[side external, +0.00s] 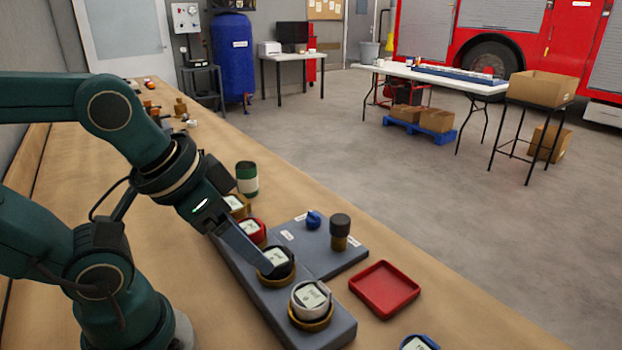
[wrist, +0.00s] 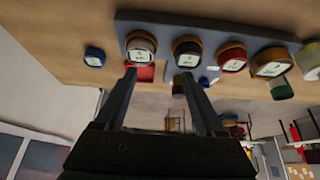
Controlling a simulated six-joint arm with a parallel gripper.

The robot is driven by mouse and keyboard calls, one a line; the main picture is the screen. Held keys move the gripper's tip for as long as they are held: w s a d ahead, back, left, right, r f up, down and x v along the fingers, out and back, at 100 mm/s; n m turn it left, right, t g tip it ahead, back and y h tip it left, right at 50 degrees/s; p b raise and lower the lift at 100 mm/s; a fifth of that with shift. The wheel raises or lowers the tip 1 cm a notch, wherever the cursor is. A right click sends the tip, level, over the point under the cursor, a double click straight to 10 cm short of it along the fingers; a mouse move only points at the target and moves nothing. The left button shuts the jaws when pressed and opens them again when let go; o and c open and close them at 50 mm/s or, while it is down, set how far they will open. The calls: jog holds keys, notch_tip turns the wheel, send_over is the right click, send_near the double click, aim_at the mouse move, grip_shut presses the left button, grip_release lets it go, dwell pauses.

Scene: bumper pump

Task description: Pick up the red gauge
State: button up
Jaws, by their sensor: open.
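The red gauge (side external: 251,231) has a white face and sits in a ring mount on the grey panel, between the yellow gauge (side external: 236,204) and the black gauge (side external: 278,262). It also shows in the wrist view (wrist: 232,58), right of the fingers. My gripper (side external: 264,265) is beside the black gauge in the side view, with one finger visible. In the wrist view my gripper (wrist: 159,73) is open and empty, its right fingertip near the black gauge (wrist: 187,52) and its left near the silver gauge (wrist: 140,46). Contact with either gauge cannot be told.
The grey panel (side external: 333,262) also carries the silver gauge (side external: 311,298), a blue valve (side external: 313,219) and a black-topped brass fitting (side external: 340,230). A red tray (side external: 385,289) and a blue-rimmed gauge (side external: 418,343) lie nearby. A green-and-white cylinder (side external: 247,178) stands behind.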

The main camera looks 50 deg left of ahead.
dwell(0.3)
jog(key=o, duration=0.4)
jog(key=shift+o, duration=0.2)
